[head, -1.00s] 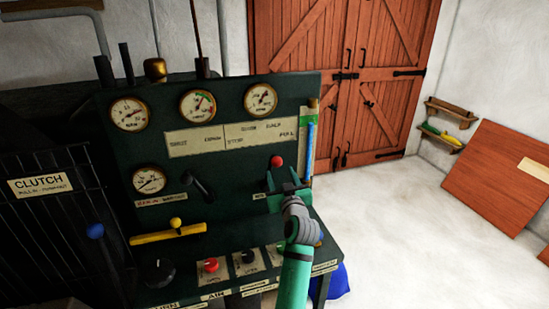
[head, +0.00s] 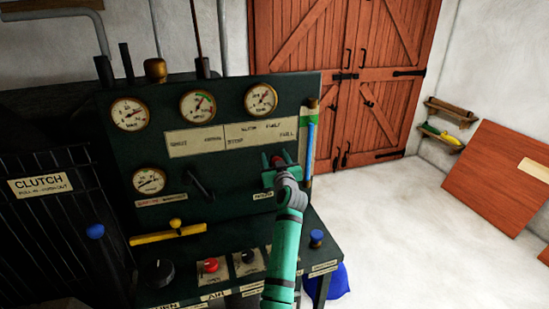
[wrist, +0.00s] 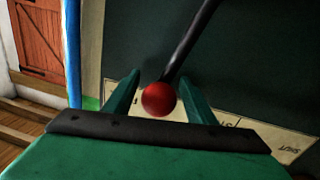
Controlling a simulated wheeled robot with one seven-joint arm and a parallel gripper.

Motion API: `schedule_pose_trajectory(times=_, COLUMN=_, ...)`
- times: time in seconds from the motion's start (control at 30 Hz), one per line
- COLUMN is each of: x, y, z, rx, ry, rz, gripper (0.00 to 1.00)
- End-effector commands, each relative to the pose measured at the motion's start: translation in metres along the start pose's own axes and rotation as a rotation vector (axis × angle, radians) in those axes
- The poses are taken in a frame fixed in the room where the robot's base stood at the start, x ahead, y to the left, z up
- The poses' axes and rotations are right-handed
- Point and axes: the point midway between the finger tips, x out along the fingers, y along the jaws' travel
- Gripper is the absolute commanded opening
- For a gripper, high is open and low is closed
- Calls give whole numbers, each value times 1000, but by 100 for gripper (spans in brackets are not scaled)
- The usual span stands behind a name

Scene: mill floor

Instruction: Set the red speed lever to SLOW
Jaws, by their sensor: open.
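The red speed lever has a round red knob (wrist: 159,99) on a dark rod. In the wrist view the knob sits between the two open fingers of my gripper (wrist: 160,97), and the rod runs up and right from it. I see gaps between the knob and the fingers. In the head view the red knob (head: 276,161) shows at my gripper (head: 277,163), at the right side of the dark green panel (head: 225,155). Part of the lever is hidden there by my gripper. A pale label plate (wrist: 285,147) lies behind, with lettering too unclear to read fully.
A blue gauge tube (head: 310,145) stands just right of my gripper. A yellow handle (head: 168,233), a black lever (head: 200,183) and a red knob (head: 211,265) are to the left and below. The floor on the right is clear before the wooden doors (head: 345,70).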

Motion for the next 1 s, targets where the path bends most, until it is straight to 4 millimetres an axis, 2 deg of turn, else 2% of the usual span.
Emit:
schedule_pose_trajectory(times=0.33, x=3, y=0, z=1, rx=0, ry=-1, rz=0, gripper=51)
schedule_pose_trajectory(times=0.37, x=3, y=0, z=1, rx=0, ry=-1, rz=0, gripper=48)
schedule_pose_trajectory(times=0.57, x=3, y=0, z=1, rx=0, ry=-1, rz=0, gripper=0)
schedule_pose_trajectory(times=0.77, x=2, y=-3, z=0, rx=-28, ry=0, rz=1, gripper=0)
schedule_pose_trajectory(times=1.0, x=-1, y=-32, z=-6, rx=-233, ry=22, rz=3, gripper=0)
